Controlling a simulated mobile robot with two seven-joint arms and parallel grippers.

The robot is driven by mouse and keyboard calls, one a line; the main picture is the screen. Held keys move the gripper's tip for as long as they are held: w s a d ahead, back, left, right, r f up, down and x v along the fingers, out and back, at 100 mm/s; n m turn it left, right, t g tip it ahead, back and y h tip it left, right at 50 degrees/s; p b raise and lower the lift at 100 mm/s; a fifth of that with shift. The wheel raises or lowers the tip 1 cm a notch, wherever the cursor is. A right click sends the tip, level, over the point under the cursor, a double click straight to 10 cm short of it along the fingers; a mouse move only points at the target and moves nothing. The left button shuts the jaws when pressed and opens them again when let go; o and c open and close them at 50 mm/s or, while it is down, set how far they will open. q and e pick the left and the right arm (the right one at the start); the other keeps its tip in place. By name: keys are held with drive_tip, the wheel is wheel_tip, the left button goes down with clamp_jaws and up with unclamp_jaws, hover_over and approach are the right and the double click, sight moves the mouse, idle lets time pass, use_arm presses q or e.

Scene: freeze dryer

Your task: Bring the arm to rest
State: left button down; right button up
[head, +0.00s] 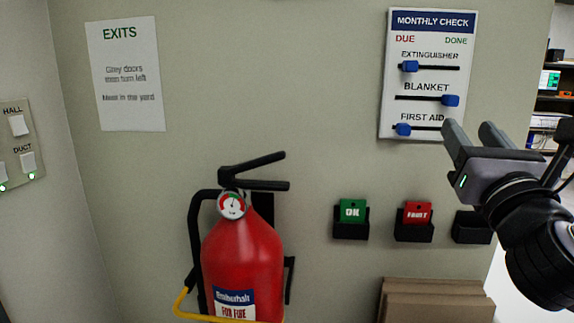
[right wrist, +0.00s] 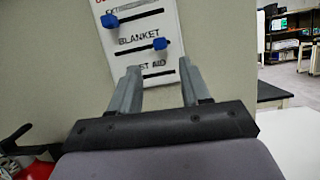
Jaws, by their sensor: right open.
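My right gripper (head: 468,130) is in front of the wall at the right, just below and right of the monthly check board (head: 428,75). Its two fingers are apart with nothing between them; they also show in the right wrist view (right wrist: 158,80), pointing at the board. The board has three sliders. The extinguisher slider (head: 409,67) is at the left, under DUE. The blanket slider (head: 450,100) is at the right, under DONE. The first aid slider (head: 402,129) is at the left. My left gripper is not in view.
A red fire extinguisher (head: 242,255) hangs on the wall. Right of it are a green OK tag (head: 352,211) and a red fault tag (head: 417,213) in black holders, and an empty holder (head: 471,228). Cardboard (head: 436,301) stands below. An open room with shelves lies at the far right.

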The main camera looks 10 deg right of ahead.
drive_tip(key=w+a+f+m+g+y+p, duration=0.1)
drive_tip(key=a+f+m+g+y, duration=0.2)
drive_tip(key=f, duration=0.7)
drive_tip(key=w+a+f+m+g+y+p, duration=0.1)
drive_tip(key=a+f+m+g+y, duration=0.15)
drive_tip(key=f+m, duration=0.5)
drive_tip(key=w+a+f+m+g+y+p, duration=0.1)
drive_tip(key=a+f+m+y, duration=0.2)
drive_tip(key=f, duration=0.8)
drive_tip(key=s+a+f+m+g+h+p, duration=0.1)
drive_tip(key=s+f+m+g, duration=0.3)
drive_tip(key=s+f+m, duration=1.3)
wheel_tip(320, 180, down, 6)
drive_tip(key=s+p, duration=0.1)
drive_tip(key=s, duration=0.1)
drive_tip(key=shift+s+g, duration=0.35)
drive_tip(key=shift+s, duration=0.05)
